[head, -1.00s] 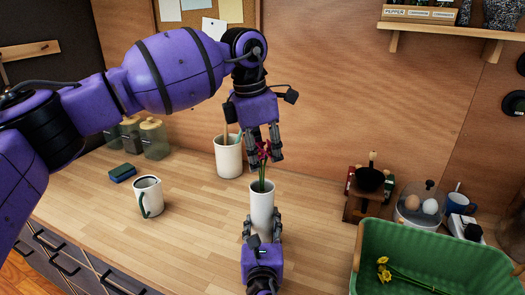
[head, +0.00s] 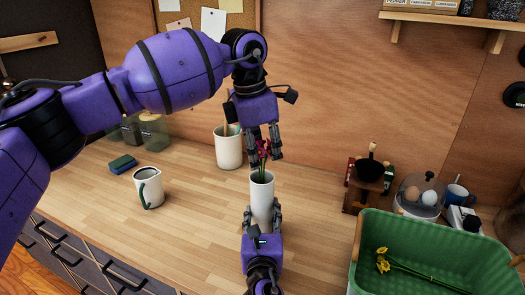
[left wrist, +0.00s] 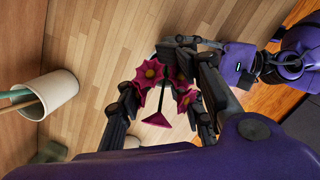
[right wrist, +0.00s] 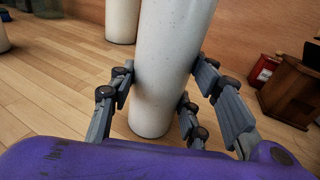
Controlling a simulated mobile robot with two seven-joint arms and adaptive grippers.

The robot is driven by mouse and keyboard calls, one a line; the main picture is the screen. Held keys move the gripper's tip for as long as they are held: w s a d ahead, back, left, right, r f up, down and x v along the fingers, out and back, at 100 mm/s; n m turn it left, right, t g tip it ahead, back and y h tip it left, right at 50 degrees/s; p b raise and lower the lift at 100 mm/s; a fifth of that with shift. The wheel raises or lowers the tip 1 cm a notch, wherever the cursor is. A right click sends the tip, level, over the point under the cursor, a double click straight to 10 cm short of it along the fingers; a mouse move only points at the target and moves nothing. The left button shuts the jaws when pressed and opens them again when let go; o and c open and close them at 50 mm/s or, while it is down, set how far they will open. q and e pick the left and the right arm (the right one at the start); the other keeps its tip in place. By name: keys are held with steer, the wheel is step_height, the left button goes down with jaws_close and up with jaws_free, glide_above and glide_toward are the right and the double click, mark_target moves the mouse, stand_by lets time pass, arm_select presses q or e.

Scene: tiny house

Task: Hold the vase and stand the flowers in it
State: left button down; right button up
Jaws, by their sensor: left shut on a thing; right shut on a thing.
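The white vase (head: 262,200) stands upright on the wooden counter. My right gripper (head: 262,216) is shut around its lower part, with fingers on both sides of it in the right wrist view (right wrist: 158,70). My left gripper (head: 264,152) is above the vase, shut on red flowers (head: 264,146). Their green stems run down to the vase mouth and seem to enter it; their lower ends are hidden. The red blooms show between the fingers in the left wrist view (left wrist: 150,73). Yellow flowers (head: 383,263) lie in the green basket (head: 440,236) at the right.
A white crock (head: 228,150) with utensils stands behind the vase. A white jug (head: 149,188) and a sponge (head: 122,164) are at the left. A small dark rack (head: 366,186), a glass egg holder (head: 420,195) and a blue mug (head: 458,194) stand at the right.

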arm_select(q)
steer(key=c, duration=1.1)
jaws_free()
steer(key=r, duration=0.4)
steer(key=a+r, duration=0.1)
steer(key=r, duration=0.3)
steer(key=s+r, duration=0.1)
steer(key=r, duration=0.3)
steer(key=shift+a, duration=0.35)
arm_select(e)
steer(key=o, duration=1.5)
arm_select(q)
steer(key=shift+f, duration=0.1)
